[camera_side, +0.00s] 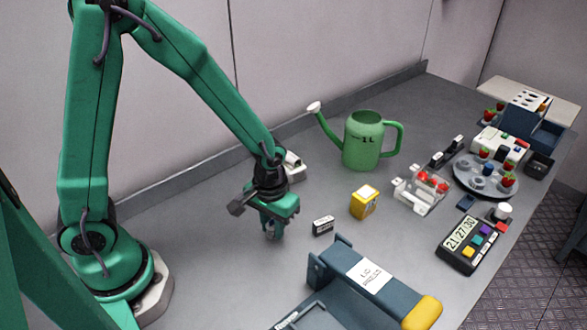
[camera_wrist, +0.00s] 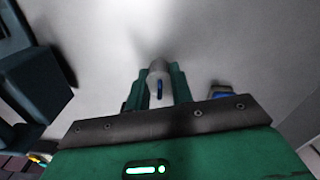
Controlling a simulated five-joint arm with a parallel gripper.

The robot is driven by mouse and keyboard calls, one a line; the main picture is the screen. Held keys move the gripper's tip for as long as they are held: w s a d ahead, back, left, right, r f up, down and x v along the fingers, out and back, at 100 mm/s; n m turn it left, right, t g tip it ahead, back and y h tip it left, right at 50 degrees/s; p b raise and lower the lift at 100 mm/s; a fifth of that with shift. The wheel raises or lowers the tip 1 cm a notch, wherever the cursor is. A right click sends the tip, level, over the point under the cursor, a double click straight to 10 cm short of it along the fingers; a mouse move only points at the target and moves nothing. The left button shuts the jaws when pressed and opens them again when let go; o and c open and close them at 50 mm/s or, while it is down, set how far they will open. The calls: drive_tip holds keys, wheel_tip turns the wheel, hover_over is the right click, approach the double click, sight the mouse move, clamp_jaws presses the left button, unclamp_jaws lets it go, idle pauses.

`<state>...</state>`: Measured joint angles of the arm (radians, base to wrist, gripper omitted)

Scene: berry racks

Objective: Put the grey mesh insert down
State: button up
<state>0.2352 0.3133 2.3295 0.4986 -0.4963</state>
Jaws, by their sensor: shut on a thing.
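My gripper (camera_side: 272,230) points down over the bare grey table left of the middle; it also shows in the wrist view (camera_wrist: 158,92). Its green fingers are shut on a small light grey, rounded piece, taken as the grey mesh insert (camera_wrist: 157,70), with a dark blue mark on its near side. Its mesh is too small to make out. In the side view the insert is mostly hidden by the fingers. The fingertips are low, close to the tabletop; I cannot tell whether the insert touches it.
A small black-and-white block (camera_side: 323,225) lies just right of my gripper, with a yellow box (camera_side: 364,202) beyond. A green watering can (camera_side: 365,145) stands behind. A blue-grey device (camera_side: 375,290) is in front. Racks and a round berry tray (camera_side: 463,178) are farther right.

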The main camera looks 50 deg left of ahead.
drive_tip(key=shift+f, duration=0.5)
drive_tip(key=shift+f, duration=0.15)
drive_tip(key=o, duration=0.9)
drive_tip(key=shift+r, duration=6.15)
drive_tip(key=shift+a+r, duration=0.1)
